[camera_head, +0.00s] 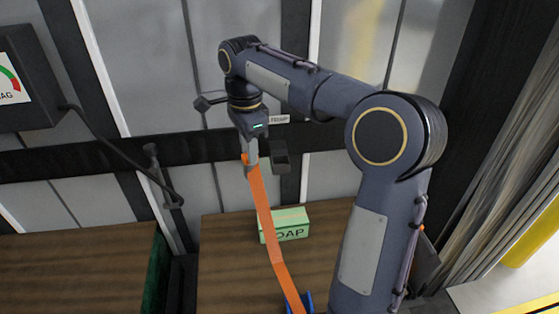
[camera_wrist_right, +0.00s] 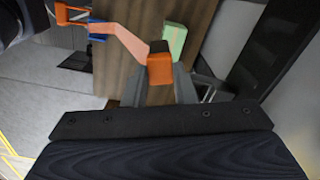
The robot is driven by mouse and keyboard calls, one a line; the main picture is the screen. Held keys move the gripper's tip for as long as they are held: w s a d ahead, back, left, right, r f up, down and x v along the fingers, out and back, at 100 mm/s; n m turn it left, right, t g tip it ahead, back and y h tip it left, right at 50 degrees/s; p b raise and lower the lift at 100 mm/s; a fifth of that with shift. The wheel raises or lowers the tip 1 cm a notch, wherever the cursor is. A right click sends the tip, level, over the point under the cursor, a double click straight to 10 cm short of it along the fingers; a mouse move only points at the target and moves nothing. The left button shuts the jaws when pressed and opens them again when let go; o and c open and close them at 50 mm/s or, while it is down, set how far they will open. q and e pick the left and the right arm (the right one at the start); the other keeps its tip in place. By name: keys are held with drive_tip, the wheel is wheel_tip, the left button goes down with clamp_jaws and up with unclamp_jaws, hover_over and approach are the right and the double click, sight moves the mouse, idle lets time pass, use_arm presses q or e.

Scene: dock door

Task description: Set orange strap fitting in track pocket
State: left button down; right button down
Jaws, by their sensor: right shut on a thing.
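My right gripper (camera_head: 249,158) is shut on the orange strap fitting (camera_head: 245,159), in front of the dark horizontal track (camera_head: 80,160) on the wall. In the right wrist view the fitting (camera_wrist_right: 160,69) sits between the grey fingertips (camera_wrist_right: 168,88). The orange strap (camera_head: 264,213) hangs from it down to a blue part (camera_head: 301,302) at the bottom edge. I cannot make out the track pocket; the gripper and wrist cover part of the track. My left gripper is not in view.
A green soap box (camera_head: 286,224) stands on the brown wooden surface (camera_head: 225,260) below the gripper, behind the strap. A dark box with a dial (camera_head: 18,85) and its cable are at the left. A pleated grey curtain (camera_head: 510,170) is at the right.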

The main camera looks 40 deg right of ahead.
wheel_tip(320, 180, up, 5)
drive_tip(key=s+d+m, duration=0.2)
drive_tip(key=m, duration=0.2)
drive_tip(key=p, duration=0.4)
hover_over(281, 144)
drive_tip(key=s+a, duration=0.4)
wheel_tip(281, 144, down, 9)
drive_tip(key=f, duration=0.3)
drive_tip(key=shift+d, duration=0.4)
drive_tip(key=shift+a+f, duration=0.1)
drive_tip(key=shift+f, duration=0.15)
drive_tip(key=shift+f, duration=0.2)
drive_tip(key=c, duration=1.2)
unclamp_jaws()
drive_tip(key=shift+r, duration=0.1)
